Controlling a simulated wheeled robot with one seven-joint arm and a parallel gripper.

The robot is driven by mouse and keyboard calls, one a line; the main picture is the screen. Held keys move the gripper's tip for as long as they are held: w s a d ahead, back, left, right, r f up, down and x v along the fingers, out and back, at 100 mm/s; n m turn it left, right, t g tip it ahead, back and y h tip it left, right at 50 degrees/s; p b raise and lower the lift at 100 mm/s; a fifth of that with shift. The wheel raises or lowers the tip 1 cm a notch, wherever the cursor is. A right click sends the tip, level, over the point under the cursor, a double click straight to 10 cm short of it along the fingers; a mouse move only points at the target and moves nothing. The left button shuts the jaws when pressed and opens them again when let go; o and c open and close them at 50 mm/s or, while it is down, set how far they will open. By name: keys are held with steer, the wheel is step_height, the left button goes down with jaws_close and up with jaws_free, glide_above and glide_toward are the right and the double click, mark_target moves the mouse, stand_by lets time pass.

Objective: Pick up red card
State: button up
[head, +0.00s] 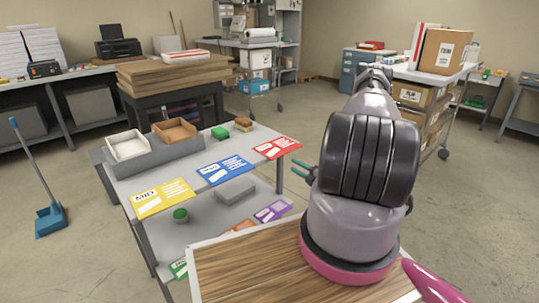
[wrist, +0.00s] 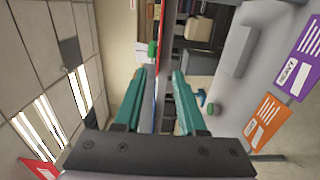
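The red card (head: 276,147) lies flat on the grey table's top, at its right end and slightly over the front edge. My gripper (head: 299,169) is to the right of and below the red card in the head view, apart from it. Its two teal fingers are spread with nothing between them; the open gap also shows in the wrist view (wrist: 158,85). The wrist view is turned sideways and looks nearly edge-on along the tabletop, where thin red and blue strips show beyond the fingers. I cannot tell exactly how far the card is from the fingertips.
A blue card (head: 225,171) and a yellow card (head: 163,198) lie left of the red one. Purple (head: 272,211) and orange (head: 240,228) cards lie on the lower shelf. Trays (head: 127,146) stand behind. A wooden top (head: 250,265) is in front.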

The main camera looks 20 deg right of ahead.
glide_toward(270, 151)
steer(key=x, duration=0.4)
steer(key=shift+s+f, duration=0.1)
steer(key=shift+s, duration=0.15)
steer(key=shift+c, duration=0.3)
jaws_close()
stand_by(1.1)
